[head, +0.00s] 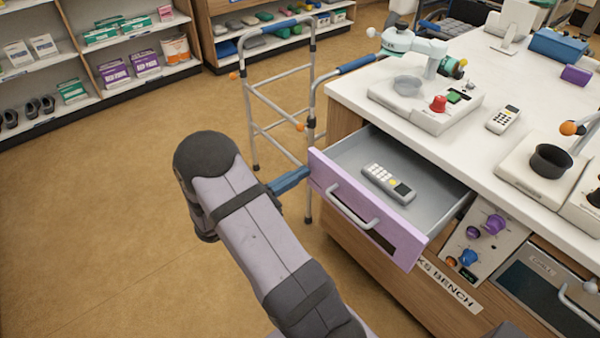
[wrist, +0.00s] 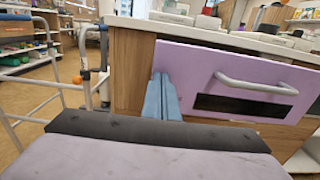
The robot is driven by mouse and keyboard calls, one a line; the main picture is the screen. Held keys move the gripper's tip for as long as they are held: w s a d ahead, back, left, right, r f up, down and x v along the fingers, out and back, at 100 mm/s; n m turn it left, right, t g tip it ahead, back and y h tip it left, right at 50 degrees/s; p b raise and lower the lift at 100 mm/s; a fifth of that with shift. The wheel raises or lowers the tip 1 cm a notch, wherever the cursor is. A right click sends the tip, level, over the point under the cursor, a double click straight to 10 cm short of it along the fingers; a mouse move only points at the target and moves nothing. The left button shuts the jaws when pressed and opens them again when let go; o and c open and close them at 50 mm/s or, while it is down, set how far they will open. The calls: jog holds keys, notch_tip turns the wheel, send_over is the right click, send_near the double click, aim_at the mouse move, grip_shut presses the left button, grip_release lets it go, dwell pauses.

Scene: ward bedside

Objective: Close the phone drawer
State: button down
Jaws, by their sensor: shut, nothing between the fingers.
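The phone drawer (head: 365,212) is pulled out of the white-topped bench, with a lilac front and a grey bar handle (head: 352,207). A grey phone (head: 388,184) with light keys lies inside it. In the wrist view the drawer front (wrist: 195,68) fills the right half, and its handle (wrist: 255,84) is right of my fingers. My gripper (head: 306,173) is shut and empty, its blue fingers at the left end of the drawer front. The fingers also show in the wrist view (wrist: 160,82), overlapping the front's left edge. I cannot tell whether they touch it.
A walking frame (head: 252,112) stands close behind my gripper, left of the bench. The bench top (head: 352,90) carries a device with a pale jointed arm (head: 425,105) and another phone (head: 503,119). Shelves line the back. The floor at left is clear.

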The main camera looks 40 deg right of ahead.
aim_at(357, 139)
jog(key=shift+d, duration=0.35)
jog(key=d+b, duration=0.1)
jog(key=d, duration=2)
jog(key=shift+d, duration=0.1)
jog(key=shift+d+b, duration=0.25)
jog(key=shift+b, duration=0.05)
jog(key=shift+r, duration=0.15)
jog(key=shift+d+r, duration=0.1)
jog(key=shift+r, duration=0.05)
jog(key=shift+a, duration=0.4)
jog(key=a, duration=1.3)
jog(key=shift+a+f, duration=0.3)
jog(key=shift+a, duration=0.05)
